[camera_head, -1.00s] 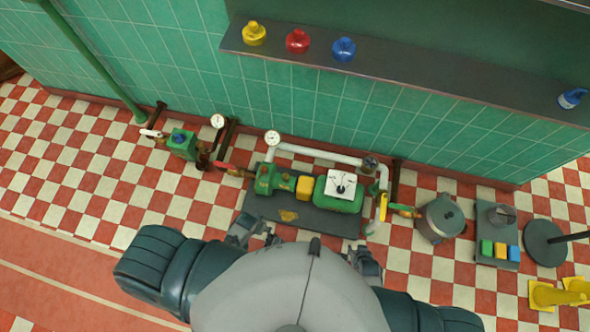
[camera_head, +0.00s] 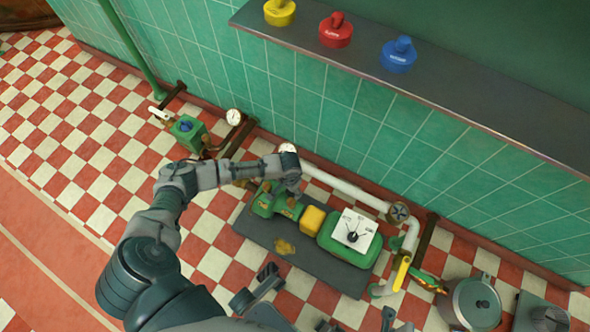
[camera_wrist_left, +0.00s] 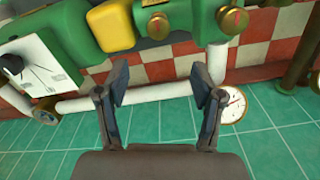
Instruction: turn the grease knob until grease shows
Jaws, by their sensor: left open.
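The green pump (camera_head: 347,240) stands on a dark base plate (camera_head: 330,275). Two round brass knobs on its green body show in the left wrist view, one nearer the yellow block (camera_wrist_left: 157,24) and one farther right (camera_wrist_left: 232,19). I cannot tell which is the grease knob. My left gripper (camera_head: 292,188) hangs over the left end of the pump and hides part of it. In the left wrist view my left gripper (camera_wrist_left: 160,82) is open and empty, its fingers apart below the knobs and not visibly touching them.
A white pipe (camera_head: 345,186) runs behind the pump, with a round gauge (camera_wrist_left: 232,104) near my left fingers. A yellow-brown patch (camera_head: 284,246) lies on the base plate. A grey pot (camera_head: 474,302) stands at right. Checkered floor (camera_head: 110,150) at left is clear.

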